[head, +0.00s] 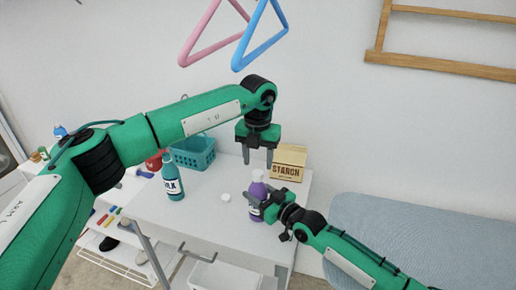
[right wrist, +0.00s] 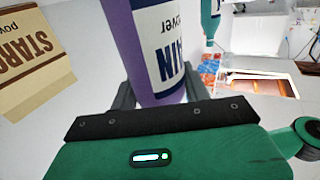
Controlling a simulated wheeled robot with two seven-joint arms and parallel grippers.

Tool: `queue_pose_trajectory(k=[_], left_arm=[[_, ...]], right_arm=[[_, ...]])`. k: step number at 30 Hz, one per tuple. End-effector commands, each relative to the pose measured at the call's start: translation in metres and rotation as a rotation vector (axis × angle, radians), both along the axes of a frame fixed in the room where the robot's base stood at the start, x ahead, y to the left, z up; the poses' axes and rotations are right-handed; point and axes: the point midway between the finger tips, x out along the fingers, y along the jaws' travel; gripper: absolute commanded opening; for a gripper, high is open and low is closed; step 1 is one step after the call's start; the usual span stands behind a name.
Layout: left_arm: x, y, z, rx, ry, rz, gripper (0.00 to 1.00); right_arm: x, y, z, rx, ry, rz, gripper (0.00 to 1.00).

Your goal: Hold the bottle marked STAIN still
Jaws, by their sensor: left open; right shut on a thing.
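The purple bottle (head: 257,187) with a white label stands upright on the white table in the head view. In the right wrist view the bottle (right wrist: 115,50) shows large, with the end of the word STAIN upside down on its label. My right gripper (head: 263,208) is shut on the bottle, its fingers on either side of the body. My left gripper (head: 258,157) is open and empty, pointing down just above the bottle's top. A small white round piece, like a cap (head: 226,197), lies on the table left of the bottle.
A STARCH box (head: 288,166) stands close behind and right of the bottle. A teal bottle (head: 173,182), a teal basket (head: 207,156) and a red item (head: 154,163) are to the left. A blue-grey padded board (head: 415,225) is at the right. Pink and blue hangers hang above.

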Motion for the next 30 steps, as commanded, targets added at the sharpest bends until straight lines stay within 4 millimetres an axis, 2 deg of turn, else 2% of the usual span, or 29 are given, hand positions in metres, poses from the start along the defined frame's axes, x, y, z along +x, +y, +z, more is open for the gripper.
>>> queue_pose_trajectory(k=[3, 7, 19, 20, 26, 27, 30], left_arm=[[0.0, 0.0, -0.019, 0.001, 0.002, 0.0, 0.48], [0.0, 0.0, -0.033, 0.001, 0.002, 0.0, 0.48], [0.0, 0.0, -0.04, 0.0, 0.0, 0.0, 0.48], [0.0, 0.0, -0.04, 0.0, 0.0, 0.0, 0.47], [0.0, 0.0, -0.04, 0.0, 0.0, 0.0, 0.07], [0.0, 0.0, -0.04, 0.0, 0.0, 0.0, 0.03], [0.0, 0.0, -0.04, 0.0, 0.0, -0.001, 0.03]], right_arm=[[0.0, 0.0, 0.0, 0.0, 0.0, 0.0, 0.0], [0.0, 0.0, 0.0, 0.0, 0.0, 0.0, 0.0], [0.0, 0.0, 0.0, 0.0, 0.0, 0.0, 0.0], [0.0, 0.0, 0.0, 0.0, 0.0, 0.0, 0.0], [0.0, 0.0, 0.0, 0.0, 0.0, 0.0, 0.0], [0.0, 0.0, 0.0, 0.0, 0.0, 0.0, 0.0], [0.0, 0.0, 0.0, 0.0, 0.0, 0.0, 0.0]])
